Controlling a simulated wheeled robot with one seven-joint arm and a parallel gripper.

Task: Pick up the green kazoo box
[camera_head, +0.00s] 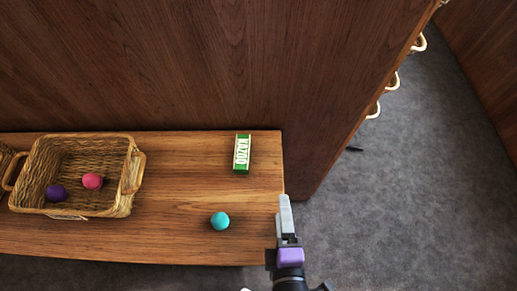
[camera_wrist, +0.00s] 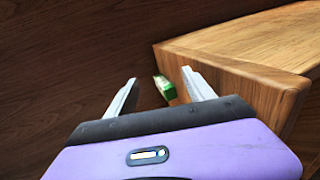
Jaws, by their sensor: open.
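The green kazoo box (camera_head: 242,153) has a pale label reading KAZOO and lies on the wooden bench (camera_head: 180,185) near its right end, at the back. My gripper (camera_head: 285,198) is at the bench's right edge, lower right of the box and apart from it. In the wrist view my gripper (camera_wrist: 160,75) is open and empty. The green box (camera_wrist: 165,88) shows small between the fingers there, farther off, and part of it is hidden. The fingers overlap in the head view.
A teal ball (camera_head: 220,221) lies on the bench in front of the box. A wicker basket (camera_head: 125,200) on the left holds a purple ball (camera_head: 57,193) and a pink ball (camera_head: 92,181). A dark wood panel (camera_head: 170,65) rises behind the bench. Grey floor (camera_head: 420,190) is open on the right.

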